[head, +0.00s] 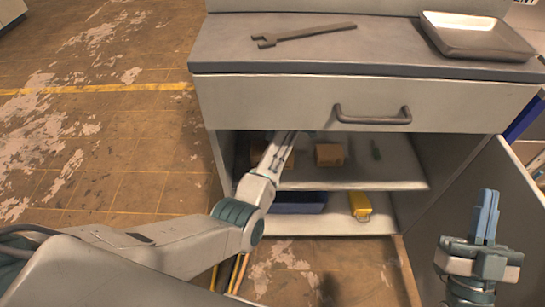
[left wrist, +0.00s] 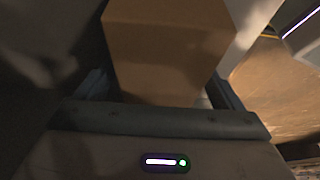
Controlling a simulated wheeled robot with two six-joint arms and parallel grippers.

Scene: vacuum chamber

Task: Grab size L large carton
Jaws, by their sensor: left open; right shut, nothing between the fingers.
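A brown carton (head: 285,158) is on the upper shelf of the open cabinet, partly hidden behind my left arm. A second brown carton (head: 329,154) stands to its right. No size marks are readable. My left gripper (left wrist: 162,88) is inside the cabinet, its tips hidden in the head view. In the left wrist view it is open, with a brown carton (left wrist: 165,45) between and ahead of its fingers; I cannot tell whether they touch it. My right gripper (head: 486,216) is shut and empty, in front of the open door at right.
The closed drawer (head: 270,98) sits just above the shelf opening. A blue bin (head: 300,203) and yellow object (head: 360,205) are below. The open door (head: 490,180) bounds the right side.

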